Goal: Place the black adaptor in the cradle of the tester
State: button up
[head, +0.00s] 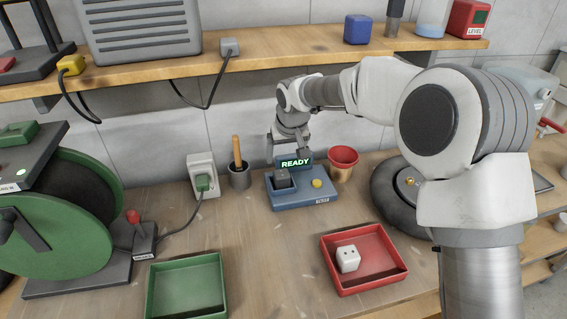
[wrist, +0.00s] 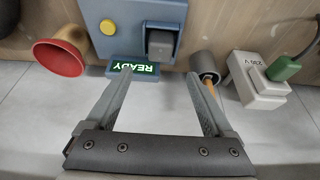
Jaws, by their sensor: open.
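The blue tester (head: 300,195) stands on the bench against the wall, with a lit green READY display (head: 295,163) and a yellow button (head: 317,183). The black adaptor (head: 282,179) sits upright on the tester's left part, where the cradle is; it covers most of the cradle, so its exact seating is hard to judge. In the wrist view the adaptor (wrist: 160,44) shows on the tester (wrist: 133,30). My gripper (wrist: 152,76) is open and empty, behind and above the tester by the display. Its fingers are apart from the adaptor.
A red tray (head: 335,262) holds a white block (head: 348,258). A green tray (head: 187,290) is empty. A shelf (head: 270,58) hangs above.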

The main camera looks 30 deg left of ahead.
jog(key=shift+s+d+r, duration=0.1)
jog(key=shift+s+r, duration=0.1)
jog(key=shift+r, duration=0.35)
jog(key=s+d+r+m+h, duration=0.1)
jog(key=s+d+r, duration=0.1)
jog(key=d+r, duration=0.5)
jog(key=s+d+r+m+t+h, duration=0.1)
jog(key=s+d+r, duration=0.1)
jog(key=d, duration=0.8)
jog(key=s+d+r+m, duration=0.1)
jog(key=s+d+r, duration=0.3)
jog(key=d, duration=0.5)
jog(key=s+d+f+m+t+h, duration=0.1)
jog(key=s+d+m, duration=0.4)
jog(key=s+d, duration=1.1)
jog(key=shift+s+d+f, duration=0.2)
jog(key=shift+s+d, duration=0.2)
jog(key=shift+s, duration=0.7)
